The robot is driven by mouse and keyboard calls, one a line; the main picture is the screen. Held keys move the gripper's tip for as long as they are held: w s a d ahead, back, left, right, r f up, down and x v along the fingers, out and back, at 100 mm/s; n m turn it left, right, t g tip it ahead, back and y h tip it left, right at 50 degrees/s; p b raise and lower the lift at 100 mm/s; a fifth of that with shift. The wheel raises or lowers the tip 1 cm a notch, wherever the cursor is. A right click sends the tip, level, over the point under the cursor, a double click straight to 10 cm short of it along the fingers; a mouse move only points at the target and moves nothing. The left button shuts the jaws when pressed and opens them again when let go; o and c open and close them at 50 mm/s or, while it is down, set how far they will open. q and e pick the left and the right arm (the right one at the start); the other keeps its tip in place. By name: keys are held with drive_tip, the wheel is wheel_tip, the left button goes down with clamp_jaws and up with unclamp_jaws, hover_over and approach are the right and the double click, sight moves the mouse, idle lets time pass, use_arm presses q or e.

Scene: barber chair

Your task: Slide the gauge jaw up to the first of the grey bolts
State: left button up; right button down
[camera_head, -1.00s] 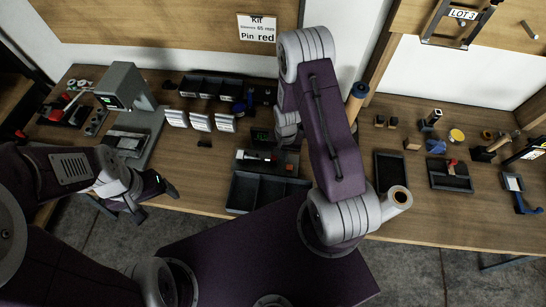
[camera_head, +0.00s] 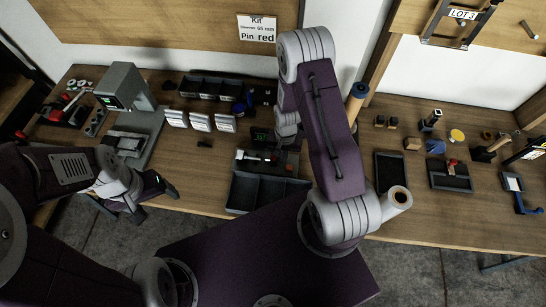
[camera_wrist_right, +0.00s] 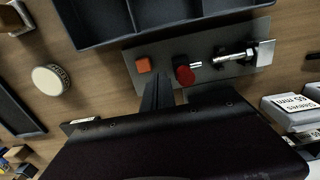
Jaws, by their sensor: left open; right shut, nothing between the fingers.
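A dark plate (camera_head: 263,168) on the bench carries a silver rod with a pale end block (camera_head: 240,154), a red knob (camera_head: 274,160) and an orange block (camera_head: 289,167). In the right wrist view the pale end block (camera_wrist_right: 265,53), silver rod (camera_wrist_right: 232,57), red knob (camera_wrist_right: 185,75) and orange block (camera_wrist_right: 143,65) lie in a row. I cannot tell which part is the gauge jaw or pick out the grey bolts. My right gripper (camera_wrist_right: 158,94) is shut and empty, its tips between orange block and red knob. My left gripper (camera_head: 158,200) is open, off the bench's front edge.
A compartmented dark tray (camera_head: 258,190) lies in front of the plate. A small green display (camera_head: 260,135) stands behind it. White labelled boxes (camera_head: 200,122) stand to the left, near a grey machine (camera_head: 125,86). Dark bins (camera_head: 210,87) line the back.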

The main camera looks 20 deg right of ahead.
sight(277, 163)
idle(0.4)
drive_tip(key=shift+w+a, duration=0.45)
drive_tip(key=shift+a, duration=0.3)
drive_tip(key=shift+w+a, duration=0.45)
drive_tip(key=shift+a, duration=0.3)
drive_tip(key=shift+d, duration=0.1)
idle(0.4)
drive_tip(key=shift+s+d, duration=0.3)
drive_tip(key=shift+d, duration=0.15)
wheel_tip(277, 163, up, 8)
drive_tip(key=p, duration=0.6)
drive_tip(key=shift+p, duration=0.3)
